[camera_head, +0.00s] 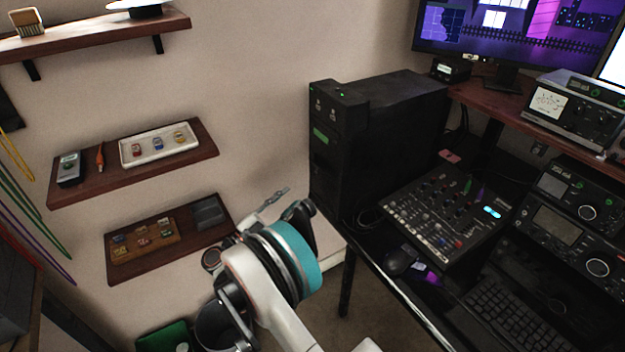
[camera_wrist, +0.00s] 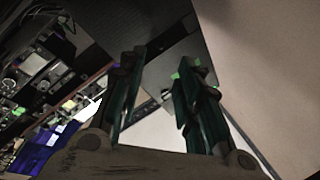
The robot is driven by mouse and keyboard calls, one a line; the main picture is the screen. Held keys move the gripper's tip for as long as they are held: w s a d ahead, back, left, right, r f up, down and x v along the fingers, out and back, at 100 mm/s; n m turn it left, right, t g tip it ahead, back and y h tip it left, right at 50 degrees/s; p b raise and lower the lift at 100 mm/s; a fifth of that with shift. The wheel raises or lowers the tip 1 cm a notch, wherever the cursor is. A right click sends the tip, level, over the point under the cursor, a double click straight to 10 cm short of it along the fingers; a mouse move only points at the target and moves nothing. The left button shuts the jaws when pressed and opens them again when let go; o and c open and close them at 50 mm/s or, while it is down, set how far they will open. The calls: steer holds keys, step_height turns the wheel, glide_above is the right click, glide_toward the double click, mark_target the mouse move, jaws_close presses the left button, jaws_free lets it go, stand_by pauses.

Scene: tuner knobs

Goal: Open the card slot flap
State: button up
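A black tower case (camera_head: 375,125) stands against the wall, with small green lights on top and a green label (camera_head: 320,136) on its narrow front. I cannot pick out a card slot flap for certain in either view. My gripper (camera_head: 285,203) is to the left of and below the tower's front, apart from it in the picture. In the wrist view my gripper (camera_wrist: 165,75) has its two dark green fingers apart with nothing held between them. The tower (camera_wrist: 125,20) shows beyond the fingertips, and the right finger covers part of its front.
The desk holds a mixer panel (camera_head: 448,213), a mouse (camera_head: 398,262), a keyboard (camera_head: 515,318) and radio units (camera_head: 575,112). Wall shelves (camera_head: 195,148) with small items are at the left. Bare wall (camera_head: 255,80) lies between shelves and tower.

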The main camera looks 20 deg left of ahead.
steer(key=b+x, duration=0.2)
steer(key=x, duration=0.8)
steer(key=shift+w+b, duration=0.35)
steer(key=shift+w, duration=0.05)
steer(key=shift+d+r, duration=0.1)
steer(key=shift+d, duration=0.05)
jaws_close()
